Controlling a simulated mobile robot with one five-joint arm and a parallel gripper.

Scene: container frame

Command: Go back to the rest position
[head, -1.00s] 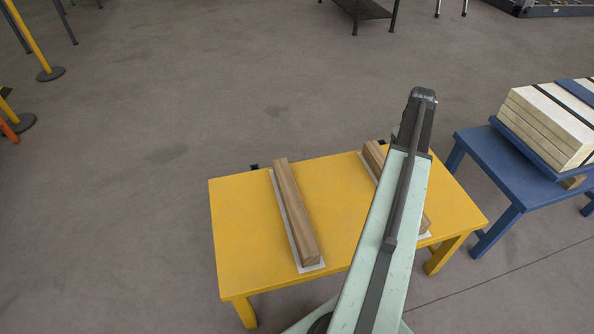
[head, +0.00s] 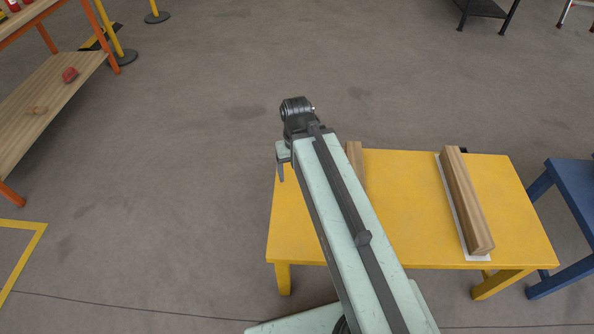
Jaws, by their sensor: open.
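My arm reaches forward from the bottom of the head view, over the left part of the yellow table (head: 405,210). My gripper (head: 281,172) shows only in part, beside the arm's dark end joint and near the table's far left corner. It is open, and I see nothing held in it. One wooden beam (head: 466,203) lies on a white strip on the right of the table. Another wooden beam (head: 356,165) lies further left, mostly hidden behind my arm.
A blue table (head: 575,195) stands close to the right of the yellow one. An orange-framed shelf (head: 50,95) with small items is at the left. Yellow floor marking (head: 25,250) runs at the lower left. The grey floor between is clear.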

